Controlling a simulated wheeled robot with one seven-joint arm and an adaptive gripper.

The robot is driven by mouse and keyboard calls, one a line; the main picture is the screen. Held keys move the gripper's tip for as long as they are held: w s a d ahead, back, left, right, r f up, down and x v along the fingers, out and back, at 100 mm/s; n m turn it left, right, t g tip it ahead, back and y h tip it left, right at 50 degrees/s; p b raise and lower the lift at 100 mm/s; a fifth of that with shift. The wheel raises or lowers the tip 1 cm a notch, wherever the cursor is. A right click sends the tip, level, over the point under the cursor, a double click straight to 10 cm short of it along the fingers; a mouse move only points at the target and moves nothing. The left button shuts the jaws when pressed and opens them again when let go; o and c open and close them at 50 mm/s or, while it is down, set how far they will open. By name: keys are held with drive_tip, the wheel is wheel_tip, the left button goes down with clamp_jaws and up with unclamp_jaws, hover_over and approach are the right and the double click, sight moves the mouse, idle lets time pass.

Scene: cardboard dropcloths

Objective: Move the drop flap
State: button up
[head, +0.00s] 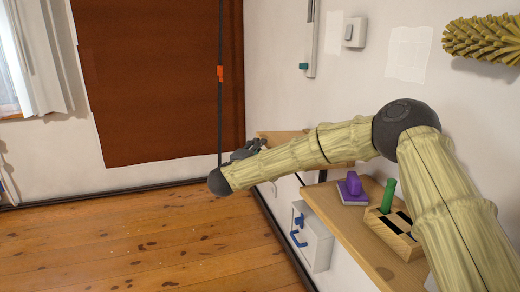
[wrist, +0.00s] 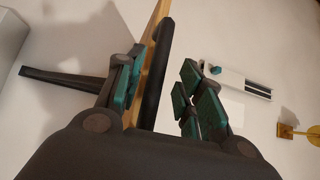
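A wooden board (head: 275,136), which looks like the drop flap, juts from the right wall behind my forearm in the head view; my arm hides part of it. My gripper (head: 243,150) is at its near left end, small and partly hidden by my wrist. In the wrist view my gripper (wrist: 162,92) is open, with green-padded fingers left and right. The board's edge (wrist: 157,22) and a dark bar (wrist: 155,75) along it run between the fingers, closer to the left one. I cannot tell whether a finger touches them.
A wooden shelf (head: 336,218) bears a purple-handled tool (head: 351,188) and a slotted block (head: 393,232) with a green handle. A white box (head: 312,238) with blue handles is below. A brown panel (head: 160,80) hangs at the back. The floor at left is clear.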

drive_tip(key=v, duration=1)
drive_tip(key=shift+s+a, duration=0.25)
drive_tip(key=shift+a, duration=0.05)
